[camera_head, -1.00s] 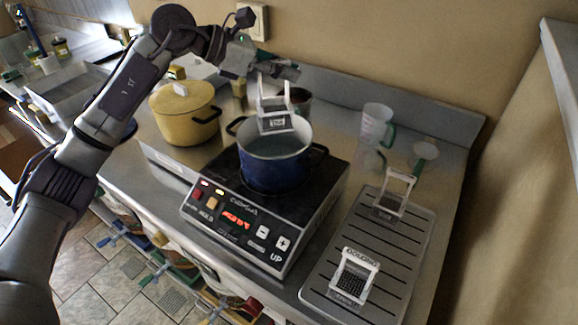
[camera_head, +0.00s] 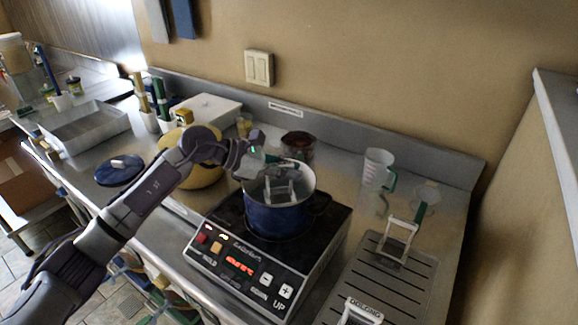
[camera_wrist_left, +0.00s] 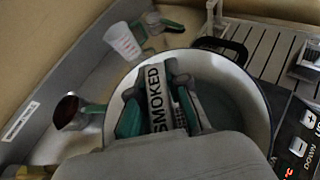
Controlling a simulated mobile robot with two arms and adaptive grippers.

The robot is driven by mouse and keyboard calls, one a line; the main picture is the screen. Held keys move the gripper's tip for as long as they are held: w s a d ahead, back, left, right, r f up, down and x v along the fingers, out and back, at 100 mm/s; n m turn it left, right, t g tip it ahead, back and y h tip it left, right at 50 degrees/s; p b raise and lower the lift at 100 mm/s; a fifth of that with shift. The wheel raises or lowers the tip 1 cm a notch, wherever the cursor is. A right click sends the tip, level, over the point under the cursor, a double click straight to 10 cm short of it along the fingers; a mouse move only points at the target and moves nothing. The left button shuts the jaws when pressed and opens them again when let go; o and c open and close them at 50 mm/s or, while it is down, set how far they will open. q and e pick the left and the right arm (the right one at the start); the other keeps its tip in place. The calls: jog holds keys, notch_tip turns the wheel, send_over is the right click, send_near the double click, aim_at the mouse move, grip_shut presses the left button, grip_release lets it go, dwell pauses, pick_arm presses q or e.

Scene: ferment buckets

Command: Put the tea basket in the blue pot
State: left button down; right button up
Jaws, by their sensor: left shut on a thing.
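The blue pot (camera_head: 275,222) stands on the black hot plate, its mouth open upward. My left gripper (camera_head: 272,168) is over the pot's mouth, shut on a tea basket (camera_head: 281,191) with a pale frame. The basket hangs inside the pot's rim. In the left wrist view the basket's label (camera_wrist_left: 157,97) reads SMOKED and sits between my fingers, with the pot's rim (camera_wrist_left: 262,105) around it. Whether the basket touches the pot's bottom is hidden. My right gripper is in neither view.
Two other baskets stand on the slatted tray (camera_head: 408,283): one at the back (camera_head: 397,241), one at the front (camera_head: 360,313), labelled OOLONG. A measuring jug (camera_head: 377,170) stands right of the pot.

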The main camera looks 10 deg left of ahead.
pick_arm(q)
jog(key=shift+f, duration=0.1)
jog(key=c, duration=1.1)
grip_release()
jog(key=shift+c, duration=0.2)
jog(key=shift+r, duration=0.25)
jog(key=b+v, duration=0.3)
jog(key=v, duration=0.8)
jog(key=shift+s+a+b, duration=0.15)
jog(key=shift+a+b, duration=0.05)
jog(key=shift+b, duration=0.1)
jog(key=shift+s+a+r, duration=0.1)
jog(key=shift+a+r, duration=0.05)
jog(key=shift+a, duration=0.05)
